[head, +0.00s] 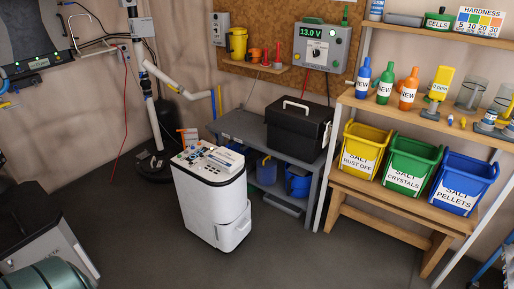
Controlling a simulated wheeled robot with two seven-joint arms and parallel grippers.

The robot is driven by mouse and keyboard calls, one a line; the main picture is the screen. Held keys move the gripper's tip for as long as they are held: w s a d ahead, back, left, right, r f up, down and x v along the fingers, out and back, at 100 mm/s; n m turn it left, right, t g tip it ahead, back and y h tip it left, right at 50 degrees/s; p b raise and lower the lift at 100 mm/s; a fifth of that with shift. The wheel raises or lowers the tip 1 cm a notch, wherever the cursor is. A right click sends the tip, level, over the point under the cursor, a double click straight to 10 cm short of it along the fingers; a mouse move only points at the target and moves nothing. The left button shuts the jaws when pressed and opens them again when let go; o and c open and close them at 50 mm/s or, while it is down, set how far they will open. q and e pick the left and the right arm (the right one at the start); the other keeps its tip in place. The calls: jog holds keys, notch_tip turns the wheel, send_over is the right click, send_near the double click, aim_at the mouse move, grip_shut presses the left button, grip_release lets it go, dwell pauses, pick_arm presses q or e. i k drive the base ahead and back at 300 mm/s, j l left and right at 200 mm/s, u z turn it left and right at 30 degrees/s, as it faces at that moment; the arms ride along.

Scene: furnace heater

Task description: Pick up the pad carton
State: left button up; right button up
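No carton can be read clearly as the pad carton. A small white box with a dark label (222,158) lies on top of the white wheeled cabinet (207,205), near its right back side. It may be the pad carton, but its print is too small to read. Small coloured items lie beside it on the cabinet top. Neither of my grippers is in view.
A black toolbox (297,128) sits on a grey bench (240,124) behind the cabinet. Yellow, green and blue salt bins (466,183) stand on a wooden bench (340,185) at right. Shelves with bottles are above. Dark floor (310,262) is clear in front.

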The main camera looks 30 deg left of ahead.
aim_at(226, 160)
jog(key=i+u, duration=0.25)
jog(key=i, duration=0.15)
jog(key=i+l+u, duration=0.25)
jog(key=i, duration=0.2)
jog(key=i+l+u, duration=0.25)
jog(key=i, duration=0.15)
jog(key=i+u, duration=0.25)
jog(key=u, duration=0.15)
jog(key=i+l+u, duration=0.15)
jog(key=u, duration=0.25)
jog(key=i+l+u, duration=0.2)
jog(key=u, duration=0.2)
jog(key=i+l+u, duration=0.2)
jog(key=u, duration=0.2)
jog(key=i+l+u, duration=0.15)
jog(key=l+u, duration=0.15)
jog(key=i+l+u, duration=0.15)
jog(key=l+u, duration=0.2)
jog(key=l, duration=0.15)
jog(key=l+u, duration=0.3)
jog(key=i+l, duration=0.05)
jog(key=l, duration=0.1)
